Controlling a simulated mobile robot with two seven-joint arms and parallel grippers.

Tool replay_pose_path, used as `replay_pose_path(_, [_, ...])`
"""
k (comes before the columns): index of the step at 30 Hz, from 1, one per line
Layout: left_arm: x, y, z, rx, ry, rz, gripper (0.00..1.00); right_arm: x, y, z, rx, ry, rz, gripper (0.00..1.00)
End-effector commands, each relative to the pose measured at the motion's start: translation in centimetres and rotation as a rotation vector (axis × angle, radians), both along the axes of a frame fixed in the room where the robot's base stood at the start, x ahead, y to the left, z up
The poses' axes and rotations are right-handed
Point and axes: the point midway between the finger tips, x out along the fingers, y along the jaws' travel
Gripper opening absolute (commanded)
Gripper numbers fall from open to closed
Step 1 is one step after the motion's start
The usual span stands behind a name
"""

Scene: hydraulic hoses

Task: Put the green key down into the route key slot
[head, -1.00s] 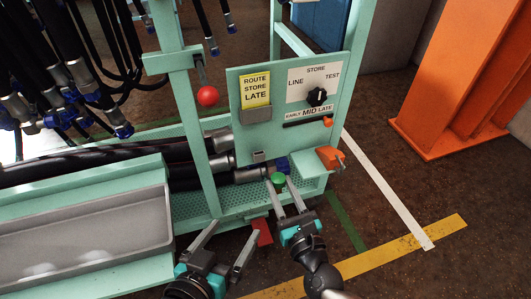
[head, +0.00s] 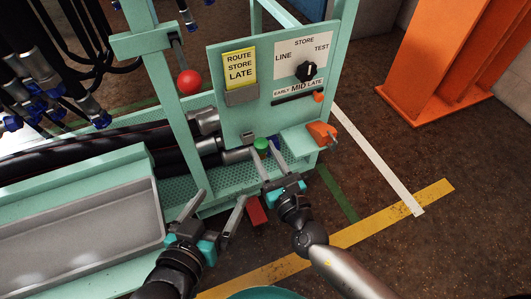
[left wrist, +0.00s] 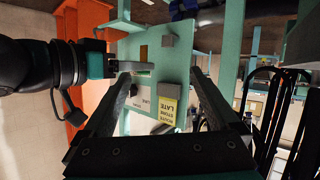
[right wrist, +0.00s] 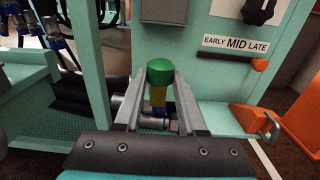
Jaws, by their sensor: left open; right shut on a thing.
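The green key has a round green cap (head: 261,144). In the right wrist view its green cap (right wrist: 160,71) stands upright above a yellow shaft (right wrist: 158,97). My right gripper (head: 262,152) is shut on the key, with a finger on each side below the cap; it also shows in the right wrist view (right wrist: 160,85). The key is in front of the lower part of the green panel (head: 262,120). A small grey fitting (head: 248,137) is on the panel beside it; I cannot tell whether it is the route key slot. My left gripper (head: 221,200) is open and empty, lower left.
The panel carries a yellow ROUTE STORE LATE card (head: 239,68), a black knob (head: 306,70) and an orange-ended slider (head: 317,97). An orange clamp-like part (head: 322,133) sits right of the key. Thick black hoses and a grey tray (head: 90,235) are left.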

Motion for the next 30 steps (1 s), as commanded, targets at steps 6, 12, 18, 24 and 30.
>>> replay_pose_path(6, [0.0, -0.1, 0.1, -0.01, -0.017, 0.001, 0.94, 0.9, 0.3, 0.0, 0.001, -0.002, -0.001, 0.0])
replay_pose_path(12, [0.1, -0.3, 0.3, -0.02, -0.036, 0.001, 0.94, 1.7, 0.5, 0.0, 0.0, -0.001, -0.001, 0.0])
replay_pose_path(18, [-0.2, -0.5, 0.0, -0.032, -0.045, -0.002, 0.94, 2.4, 0.8, -0.1, 0.002, -0.002, -0.001, 0.0])
replay_pose_path(24, [-0.3, -0.9, 0.2, -0.047, -0.065, -0.005, 0.94, 3.2, 1.0, -0.1, 0.0, -0.001, -0.001, 0.0])
replay_pose_path(30, [-0.2, -1.0, 0.6, -0.062, -0.092, -0.004, 0.94, 4.0, 1.3, -0.2, 0.001, -0.001, -0.001, 0.0])
